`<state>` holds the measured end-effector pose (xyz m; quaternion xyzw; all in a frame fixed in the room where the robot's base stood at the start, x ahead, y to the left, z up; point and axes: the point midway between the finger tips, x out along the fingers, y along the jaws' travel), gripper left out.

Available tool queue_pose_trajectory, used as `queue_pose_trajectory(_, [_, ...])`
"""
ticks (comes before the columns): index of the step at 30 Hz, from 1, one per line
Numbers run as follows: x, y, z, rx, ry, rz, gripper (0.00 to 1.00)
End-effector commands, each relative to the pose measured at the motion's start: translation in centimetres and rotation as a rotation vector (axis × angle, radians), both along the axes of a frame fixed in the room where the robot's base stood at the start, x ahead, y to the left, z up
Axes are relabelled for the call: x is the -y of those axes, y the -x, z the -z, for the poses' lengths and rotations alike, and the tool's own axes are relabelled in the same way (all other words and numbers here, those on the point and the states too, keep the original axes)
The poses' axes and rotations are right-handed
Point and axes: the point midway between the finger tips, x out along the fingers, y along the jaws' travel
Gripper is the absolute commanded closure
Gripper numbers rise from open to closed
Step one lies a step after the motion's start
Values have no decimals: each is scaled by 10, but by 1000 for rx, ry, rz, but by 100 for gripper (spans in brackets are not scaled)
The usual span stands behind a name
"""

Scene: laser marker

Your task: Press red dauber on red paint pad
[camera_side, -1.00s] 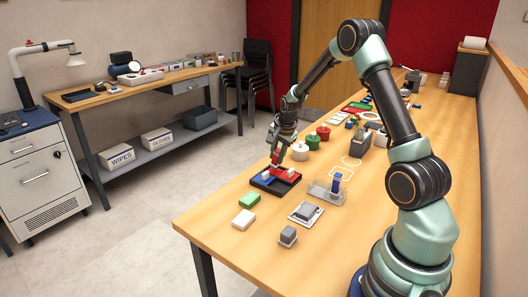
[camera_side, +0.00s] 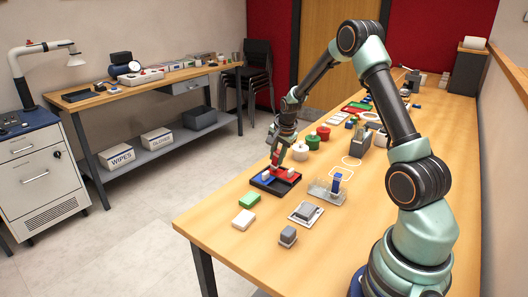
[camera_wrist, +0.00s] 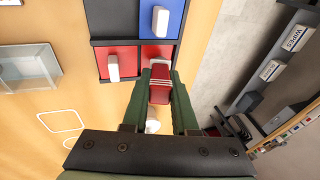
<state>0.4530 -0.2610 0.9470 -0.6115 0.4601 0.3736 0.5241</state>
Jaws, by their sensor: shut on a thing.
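My gripper (camera_side: 275,158) is shut on a red dauber (camera_wrist: 160,84), held between its green fingers. The dauber points down over the black divided tray (camera_side: 264,187). In the wrist view, its lower end is over or against a red pad (camera_wrist: 147,52); I cannot tell whether it touches. The neighbouring compartment, to the left, has another red area (camera_wrist: 125,56) with a white peg (camera_wrist: 113,68) on it. A blue pad (camera_wrist: 174,24) with a white peg (camera_wrist: 160,19) lies in the compartment above.
A clear box (camera_side: 322,193) holding a blue item stands right of the tray. Green (camera_side: 249,200) and white (camera_side: 243,219) blocks lie in front. The tray is near the table's left edge.

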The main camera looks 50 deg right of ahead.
Motion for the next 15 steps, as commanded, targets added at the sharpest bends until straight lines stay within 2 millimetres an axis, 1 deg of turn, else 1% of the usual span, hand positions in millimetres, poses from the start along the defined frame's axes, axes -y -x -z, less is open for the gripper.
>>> queue_pose_trajectory(15, [0, 0, 6, 0, 0, 0, 100])
